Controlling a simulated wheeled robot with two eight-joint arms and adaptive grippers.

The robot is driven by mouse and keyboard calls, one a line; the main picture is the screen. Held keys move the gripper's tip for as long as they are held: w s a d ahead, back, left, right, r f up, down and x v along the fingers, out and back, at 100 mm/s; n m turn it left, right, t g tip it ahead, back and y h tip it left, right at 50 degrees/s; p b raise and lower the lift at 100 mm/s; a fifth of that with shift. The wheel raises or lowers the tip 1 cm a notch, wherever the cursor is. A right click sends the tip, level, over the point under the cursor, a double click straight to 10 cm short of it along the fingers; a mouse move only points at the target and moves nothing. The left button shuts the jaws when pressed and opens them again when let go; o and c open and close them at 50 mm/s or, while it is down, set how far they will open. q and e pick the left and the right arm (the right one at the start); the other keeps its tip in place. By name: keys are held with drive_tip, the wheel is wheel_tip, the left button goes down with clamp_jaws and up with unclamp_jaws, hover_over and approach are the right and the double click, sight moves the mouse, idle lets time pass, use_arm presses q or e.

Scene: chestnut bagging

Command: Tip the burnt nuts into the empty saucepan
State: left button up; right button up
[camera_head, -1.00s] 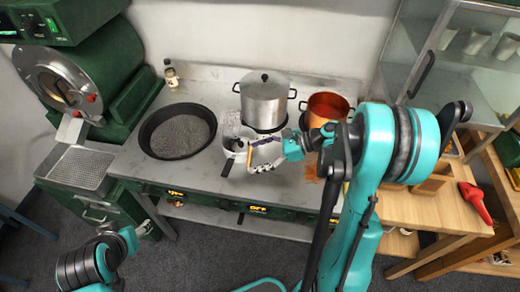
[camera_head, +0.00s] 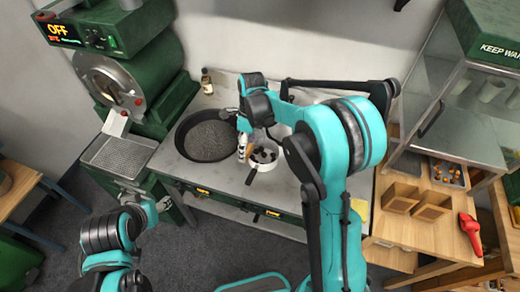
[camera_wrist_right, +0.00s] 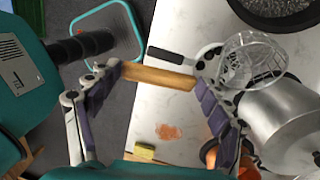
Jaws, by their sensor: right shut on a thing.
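My right gripper (camera_head: 244,148) is shut on the wooden handle (camera_wrist_right: 158,77) of a wire skimmer. The skimmer's mesh basket (camera_wrist_right: 252,60) looks empty in the right wrist view. The white saucepan (camera_head: 277,163) stands at the counter's front, its black handle (camera_head: 249,177) pointing forward. Dark lumps (camera_head: 264,155) show inside it, partly hidden by my right arm. The wide black pan (camera_head: 205,135) with grey grainy contents is to the left. My left gripper (camera_head: 155,206) is at lower left, away from the counter; its fingers are unclear.
The metal pot (camera_wrist_right: 288,125) and orange pot (camera_wrist_right: 212,153) stand beside the skimmer; my right arm hides them in the head view. A small bottle (camera_head: 207,81) stands behind the black pan.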

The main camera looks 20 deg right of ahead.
drive_tip(key=w+a+r+g+h, duration=0.3)
drive_tip(key=a+r+h, duration=0.1)
drive_tip(key=shift+r+m+p, duration=0.15)
drive_tip(key=shift+m+p, duration=0.15)
drive_tip(key=shift+p, duration=0.15)
drive_tip(key=shift+w+a, duration=0.1)
idle(0.5)
